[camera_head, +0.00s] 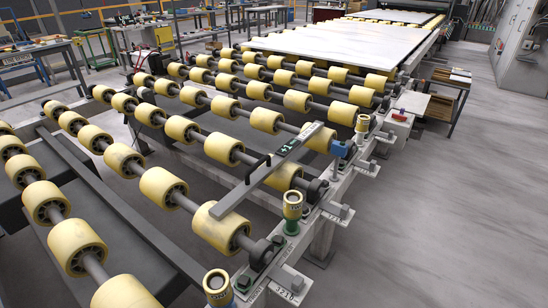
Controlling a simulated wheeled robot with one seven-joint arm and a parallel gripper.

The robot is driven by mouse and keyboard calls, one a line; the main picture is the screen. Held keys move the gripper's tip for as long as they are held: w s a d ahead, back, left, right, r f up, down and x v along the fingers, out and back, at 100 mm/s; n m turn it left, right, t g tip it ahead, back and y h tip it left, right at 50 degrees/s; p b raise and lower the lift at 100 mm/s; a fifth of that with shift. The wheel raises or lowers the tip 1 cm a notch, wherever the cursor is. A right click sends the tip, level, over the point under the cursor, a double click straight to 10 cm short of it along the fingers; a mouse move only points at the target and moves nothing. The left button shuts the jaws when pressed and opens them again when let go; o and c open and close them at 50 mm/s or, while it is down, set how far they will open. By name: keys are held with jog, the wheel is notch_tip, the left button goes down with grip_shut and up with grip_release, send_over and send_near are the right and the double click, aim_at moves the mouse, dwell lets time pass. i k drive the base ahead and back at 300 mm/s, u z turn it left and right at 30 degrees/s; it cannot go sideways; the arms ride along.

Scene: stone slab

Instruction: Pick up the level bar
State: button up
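The level bar (270,170) is a long, straight grey bar with a green and white label near its far end. A small black handle-like part stands up on its left side near the middle. It lies across the yellow rollers near the right end of the roller conveyor. Its near end rests by a front roller and its far end points up and to the right. My gripper is not in view, and nothing is seen touching the bar.
The yellow rollers (222,148) sit on dark shafts with gaps between them. A large pale slab (340,42) lies further back. Open grey floor (450,200) is to the right.

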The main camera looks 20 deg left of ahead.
aim_at(221, 208)
jog(key=i, duration=0.85)
jog(key=z, duration=0.05)
